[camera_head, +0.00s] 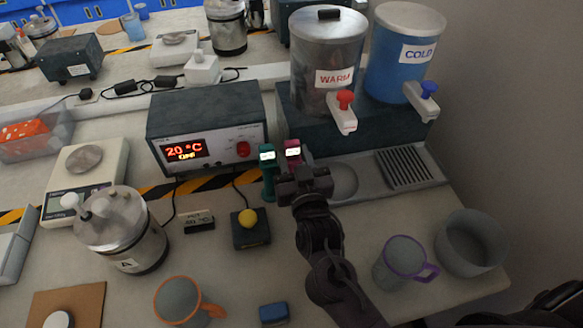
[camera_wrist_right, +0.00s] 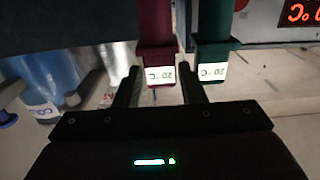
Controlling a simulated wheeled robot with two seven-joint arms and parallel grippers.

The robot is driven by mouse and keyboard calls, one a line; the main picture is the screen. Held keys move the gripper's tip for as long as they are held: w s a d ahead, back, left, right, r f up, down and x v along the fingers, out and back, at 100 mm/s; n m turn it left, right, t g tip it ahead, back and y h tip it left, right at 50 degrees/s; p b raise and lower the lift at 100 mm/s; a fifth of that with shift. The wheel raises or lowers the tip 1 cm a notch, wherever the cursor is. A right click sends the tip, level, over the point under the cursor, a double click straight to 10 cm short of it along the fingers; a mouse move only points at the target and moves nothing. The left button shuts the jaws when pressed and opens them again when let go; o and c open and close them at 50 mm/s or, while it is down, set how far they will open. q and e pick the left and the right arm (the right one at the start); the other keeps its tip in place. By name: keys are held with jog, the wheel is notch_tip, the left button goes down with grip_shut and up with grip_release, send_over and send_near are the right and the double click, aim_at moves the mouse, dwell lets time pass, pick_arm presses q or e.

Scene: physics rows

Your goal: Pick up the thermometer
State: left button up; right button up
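Two thermometers with small lit displays stand side by side in front of the heater box. One is crimson (camera_head: 293,150) and the other is teal (camera_head: 268,172). The right wrist view shows the crimson one (camera_wrist_right: 157,50) between my fingers and the teal one (camera_wrist_right: 213,55) just to the right of them; both displays read about 20 °C. My right gripper (camera_head: 294,171) is open, with its fingertips on either side of the crimson thermometer; its fingers also show in the wrist view (camera_wrist_right: 160,88). I cannot tell whether either finger touches it. My left gripper is not in view.
The control box (camera_head: 208,128) reads 20 °C. The WARM (camera_head: 326,50) and COLD (camera_head: 398,55) dispensers stand behind right. A purple-handled mug (camera_head: 400,262), grey bowl (camera_head: 470,243), orange-handled mug (camera_head: 178,300), yellow-button box (camera_head: 250,234) and lidded canister (camera_head: 125,235) stand around.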

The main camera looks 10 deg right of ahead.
jog(key=w, duration=0.2)
jog(key=shift+w, duration=0.4)
jog(key=c, duration=0.6)
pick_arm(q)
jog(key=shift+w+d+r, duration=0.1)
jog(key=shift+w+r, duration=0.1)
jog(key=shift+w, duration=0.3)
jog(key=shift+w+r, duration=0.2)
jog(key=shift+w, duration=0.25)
pick_arm(e)
grip_shut()
